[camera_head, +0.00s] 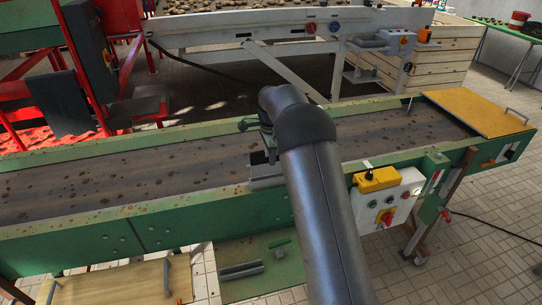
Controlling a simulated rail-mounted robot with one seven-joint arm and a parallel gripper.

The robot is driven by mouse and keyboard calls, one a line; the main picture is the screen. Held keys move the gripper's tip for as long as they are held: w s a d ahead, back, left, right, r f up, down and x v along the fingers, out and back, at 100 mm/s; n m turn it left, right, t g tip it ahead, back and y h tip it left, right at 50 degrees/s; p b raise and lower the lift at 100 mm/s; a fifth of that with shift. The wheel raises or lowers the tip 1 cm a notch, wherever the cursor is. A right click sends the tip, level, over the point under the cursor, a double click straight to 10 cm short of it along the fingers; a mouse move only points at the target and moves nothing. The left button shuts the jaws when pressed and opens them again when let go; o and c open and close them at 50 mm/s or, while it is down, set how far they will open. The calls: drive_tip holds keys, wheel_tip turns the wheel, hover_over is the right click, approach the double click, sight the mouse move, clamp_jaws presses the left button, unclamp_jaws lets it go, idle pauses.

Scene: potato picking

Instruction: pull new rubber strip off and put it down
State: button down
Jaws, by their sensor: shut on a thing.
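My gripper (262,148) is above the near side of the conveyor belt (110,178), partly hidden behind my own arm. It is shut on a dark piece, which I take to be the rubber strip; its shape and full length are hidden. A grey metal bracket (267,183) sits at the belt's near edge, just below the gripper. From this view I cannot tell whether the held piece touches the bracket. Grey bars (241,269) lie on the green shelf (262,287) below the conveyor.
A control box (386,204) with a yellow top and red knob hangs on the conveyor's near side. A yellow cover (478,110) lies over the belt's right end. A white conveyor (270,32) and red frame (105,62) stand behind. Open tiled floor lies at right.

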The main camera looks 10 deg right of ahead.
drive_tip(key=shift+r, duration=0.15)
drive_tip(key=shift+r+p, duration=1)
drive_tip(key=shift+r, duration=0.4)
drive_tip(key=shift+r, duration=0.1)
drive_tip(key=shift+r, duration=1.4)
drive_tip(key=shift+r, duration=1.5)
drive_tip(key=shift+r, duration=0.1)
drive_tip(key=shift+r, duration=1.4)
